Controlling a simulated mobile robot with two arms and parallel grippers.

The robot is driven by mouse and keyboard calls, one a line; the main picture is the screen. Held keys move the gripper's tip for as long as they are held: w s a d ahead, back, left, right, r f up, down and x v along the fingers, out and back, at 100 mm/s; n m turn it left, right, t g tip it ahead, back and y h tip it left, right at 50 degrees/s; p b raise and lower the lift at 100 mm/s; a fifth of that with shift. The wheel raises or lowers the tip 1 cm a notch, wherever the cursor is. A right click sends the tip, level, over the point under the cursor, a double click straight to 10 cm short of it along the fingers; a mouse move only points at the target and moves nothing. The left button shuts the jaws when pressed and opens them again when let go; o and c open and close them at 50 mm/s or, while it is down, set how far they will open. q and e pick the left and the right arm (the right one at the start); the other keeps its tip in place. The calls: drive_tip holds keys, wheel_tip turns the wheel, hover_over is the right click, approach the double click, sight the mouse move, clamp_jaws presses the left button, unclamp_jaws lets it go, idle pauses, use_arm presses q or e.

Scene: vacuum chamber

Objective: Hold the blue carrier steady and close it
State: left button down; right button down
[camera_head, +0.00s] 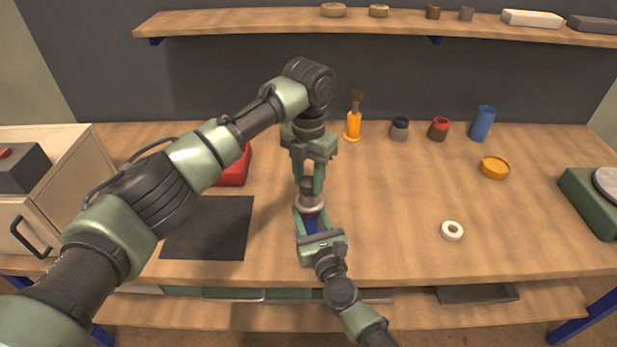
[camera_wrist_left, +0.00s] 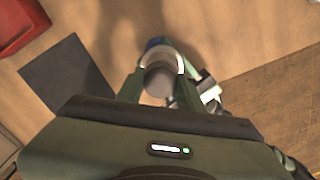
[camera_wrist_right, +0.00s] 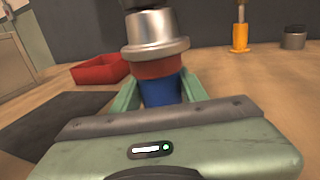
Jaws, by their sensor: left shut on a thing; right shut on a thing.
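The blue carrier (camera_wrist_right: 161,91) is upright in the right wrist view, with a red band (camera_wrist_right: 156,69) at its top. A silver flanged lid (camera_wrist_right: 155,36) sits directly over the red band; whether it is fully seated I cannot tell. The lid also shows in the head view (camera_head: 310,204). My right gripper (camera_head: 309,224) is shut on the blue body from the front, low over the table. My left gripper (camera_head: 309,186) points down from above and is shut on the lid's upper part, which its fingers partly hide. In the left wrist view the lid's grey top (camera_wrist_left: 159,80) lies between the fingers.
A dark mat (camera_head: 208,228) and a red tray (camera_head: 235,168) lie to the left. A white ring (camera_head: 452,231), an orange dish (camera_head: 494,167), a blue cylinder (camera_head: 482,123) and a green-based device (camera_head: 594,201) are to the right. An orange-handled brush (camera_head: 353,122) stands behind.

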use_arm(q)
drive_tip(key=c, duration=0.9)
unclamp_jaws()
drive_tip(key=shift+r, duration=2.25)
drive_tip(key=shift+c, duration=0.5)
